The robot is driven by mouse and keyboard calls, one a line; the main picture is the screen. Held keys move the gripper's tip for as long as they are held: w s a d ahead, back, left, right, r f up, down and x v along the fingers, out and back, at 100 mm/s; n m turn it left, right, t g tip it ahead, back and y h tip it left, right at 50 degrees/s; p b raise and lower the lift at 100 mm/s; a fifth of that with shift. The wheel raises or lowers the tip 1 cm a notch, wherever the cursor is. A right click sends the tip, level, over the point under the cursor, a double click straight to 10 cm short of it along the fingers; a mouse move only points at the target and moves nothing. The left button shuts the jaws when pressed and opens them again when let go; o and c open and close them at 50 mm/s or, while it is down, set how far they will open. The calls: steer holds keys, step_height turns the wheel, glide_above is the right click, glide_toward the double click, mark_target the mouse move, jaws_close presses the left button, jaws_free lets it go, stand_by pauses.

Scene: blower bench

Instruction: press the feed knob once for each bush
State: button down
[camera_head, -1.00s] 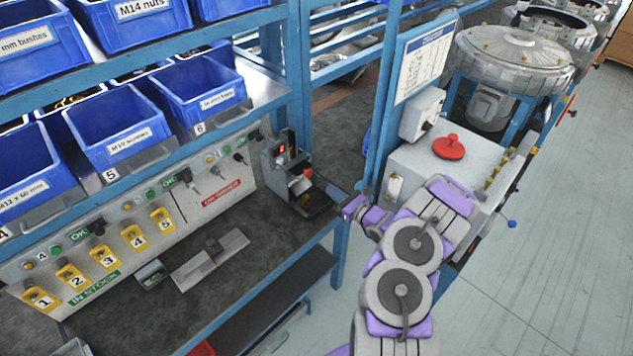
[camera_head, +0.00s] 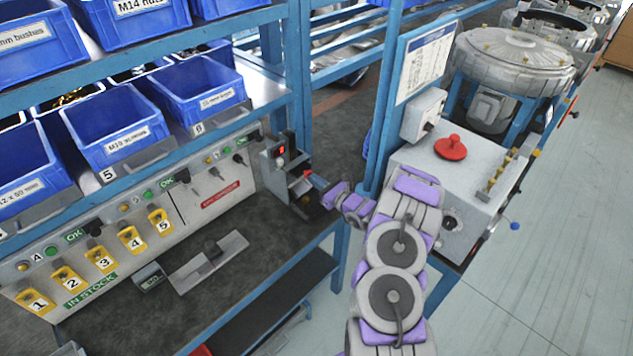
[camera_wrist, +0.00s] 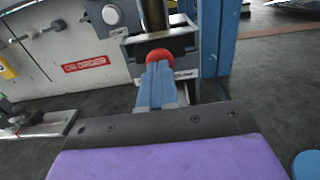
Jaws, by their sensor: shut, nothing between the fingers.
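The feed unit (camera_head: 272,163) is a grey box at the right end of the bench with a small red-lit display (camera_head: 281,150); I cannot read its digit for sure. Its red round knob (camera_wrist: 160,53) faces me in the wrist view. My gripper (camera_wrist: 158,67) is shut and empty, its blue-grey fingers pointing at the knob and overlapping its lower part. In the head view my gripper (camera_head: 311,177) is at the front of the unit and mostly hides the knob. I cannot tell whether the fingertips touch it. No loose bush can be made out.
A blue bin labelled bushes (camera_head: 22,42) is on the upper shelf. Numbered yellow holders (camera_head: 102,261) line the panel on the left. A blue post (camera_head: 374,150) stands just right of the unit. A grey cabinet with a red mushroom button (camera_head: 450,147) is further right.

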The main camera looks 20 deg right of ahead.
mark_target(308, 173)
steer(key=shift+b+x, duration=1.2)
steer(key=shift+x, duration=1.1)
steer(key=shift+w+r, duration=0.1)
steer(key=shift+w, duration=0.05)
steer(key=shift+a, duration=0.1)
steer(key=shift+s, duration=0.25)
steer(key=p+v, duration=0.3)
steer(key=v, duration=1)
steer(key=shift+s+d, duration=0.25)
